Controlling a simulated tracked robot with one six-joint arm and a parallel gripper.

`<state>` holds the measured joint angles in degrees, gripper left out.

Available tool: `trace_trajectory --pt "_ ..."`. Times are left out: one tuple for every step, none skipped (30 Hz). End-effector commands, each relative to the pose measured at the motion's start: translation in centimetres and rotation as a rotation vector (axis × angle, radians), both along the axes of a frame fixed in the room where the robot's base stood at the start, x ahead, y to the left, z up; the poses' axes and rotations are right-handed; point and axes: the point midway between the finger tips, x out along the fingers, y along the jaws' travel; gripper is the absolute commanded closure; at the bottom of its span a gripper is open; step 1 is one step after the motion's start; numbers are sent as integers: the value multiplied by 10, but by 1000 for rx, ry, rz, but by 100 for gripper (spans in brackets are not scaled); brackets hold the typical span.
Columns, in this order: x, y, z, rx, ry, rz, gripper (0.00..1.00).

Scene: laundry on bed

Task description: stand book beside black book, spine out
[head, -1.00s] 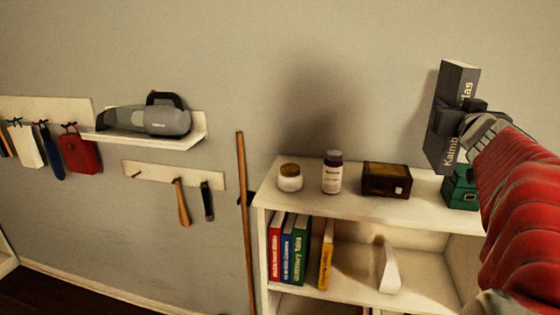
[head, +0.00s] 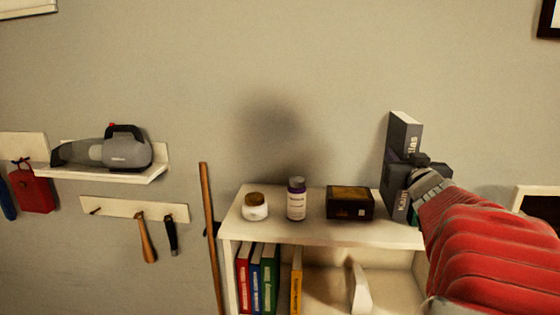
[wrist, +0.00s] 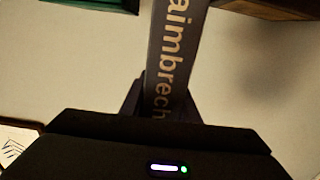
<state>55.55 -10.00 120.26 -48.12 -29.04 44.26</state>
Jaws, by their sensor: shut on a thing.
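The held book is dark grey with pale lettering on its spine (head: 403,132). It is upright above the right part of the bookcase top in the head view. My gripper (head: 408,166) is shut on it around its middle. In the wrist view the lettered spine (wrist: 176,50) runs up between my fingers (wrist: 163,103). Red (head: 243,278), blue (head: 255,280), green (head: 270,280) and yellow (head: 296,280) books stand on the shelf below. I cannot make out a separate black book.
The bookcase top (head: 300,229) holds a jar (head: 255,207), a bottle (head: 296,199) and a brown box (head: 350,202). A green thing (wrist: 90,8) shows in the wrist view. A white bookend (head: 359,288) stands on the shelf, with open space between it and the yellow book.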

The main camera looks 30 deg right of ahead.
Motion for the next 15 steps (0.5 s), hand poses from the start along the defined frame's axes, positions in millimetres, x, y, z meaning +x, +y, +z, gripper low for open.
trace_trajectory --pt "0 0 -3 1 -2 0 100" --pt "0 0 -6 1 -2 -1 100" --pt "0 0 -12 2 -1 -1 100" --pt "0 0 -16 3 -1 -1 100" --pt "0 0 -20 2 0 0 100" --pt "0 0 -24 2 -2 0 100" --pt "0 0 -27 2 -1 -1 100" --pt "0 0 -30 2 -1 -1 100" --pt "0 0 -32 1 -2 -1 100" --pt "0 0 -32 0 -2 -1 100" --pt "0 0 -33 -2 -2 -1 100" --pt "0 0 -33 -2 -3 -1 100" --pt "0 0 -33 -2 -3 -1 100" --pt "0 0 -32 -2 -3 -1 100" --pt "0 0 -32 -2 -3 -1 100"
